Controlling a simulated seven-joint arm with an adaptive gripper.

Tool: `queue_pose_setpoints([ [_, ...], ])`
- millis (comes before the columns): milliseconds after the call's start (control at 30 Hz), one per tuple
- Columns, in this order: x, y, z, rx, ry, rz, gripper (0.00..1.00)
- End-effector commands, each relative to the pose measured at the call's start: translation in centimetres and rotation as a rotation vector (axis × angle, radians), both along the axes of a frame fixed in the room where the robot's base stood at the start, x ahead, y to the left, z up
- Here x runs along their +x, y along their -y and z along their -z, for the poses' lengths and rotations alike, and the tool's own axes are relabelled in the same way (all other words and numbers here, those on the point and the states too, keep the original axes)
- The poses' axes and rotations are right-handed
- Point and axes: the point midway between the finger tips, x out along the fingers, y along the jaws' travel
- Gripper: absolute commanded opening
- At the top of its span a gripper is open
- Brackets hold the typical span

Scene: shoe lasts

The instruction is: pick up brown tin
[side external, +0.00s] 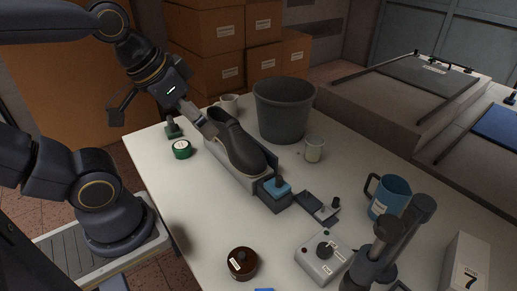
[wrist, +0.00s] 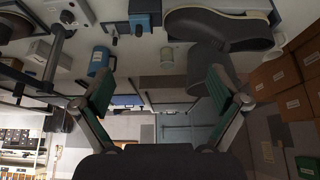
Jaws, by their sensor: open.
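The brown tin (side external: 242,263) is a low, round, dark brown tin with a small pale label. It sits on the white table near the front edge in the side view. I cannot make it out in the wrist view. My gripper (wrist: 160,92) is open, its two green-padded fingers wide apart with nothing held between them. In the side view my gripper is at the far left end of the table, raised and well away from the tin.
A dark shoe last (side external: 235,143) lies in a grey holder mid-table, between my gripper and the tin. A grey bucket (side external: 283,110), a green tin (side external: 182,149), a control box (side external: 323,258) and a blue mug (side external: 390,196) stand around. The table left of the brown tin is clear.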

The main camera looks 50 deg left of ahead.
Motion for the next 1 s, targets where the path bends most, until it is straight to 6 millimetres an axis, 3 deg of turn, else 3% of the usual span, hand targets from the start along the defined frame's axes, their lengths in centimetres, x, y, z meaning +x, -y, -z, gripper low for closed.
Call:
queue_pose_setpoints([
  [167, 0.1, 0.0, -0.1, -0.058, 0.005, -0.108, 0.97],
  [333, 1.3, 1.0, 0.4, -0.213, -0.036, -0.366, 0.97],
  [533, 2.4, 7.5, 4.6, -0.296, -0.267, -0.546, 0.97],
  [700, 0.6, 13.0, 8.9, -0.188, -0.426, -0.499, 0.97],
  [833, -1.1, 14.9, 10.7, -0.11, -0.479, -0.412, 0.97],
  [1000, -1.7, 15.4, 12.3, -0.09, -0.49, -0.384, 0.97],
])
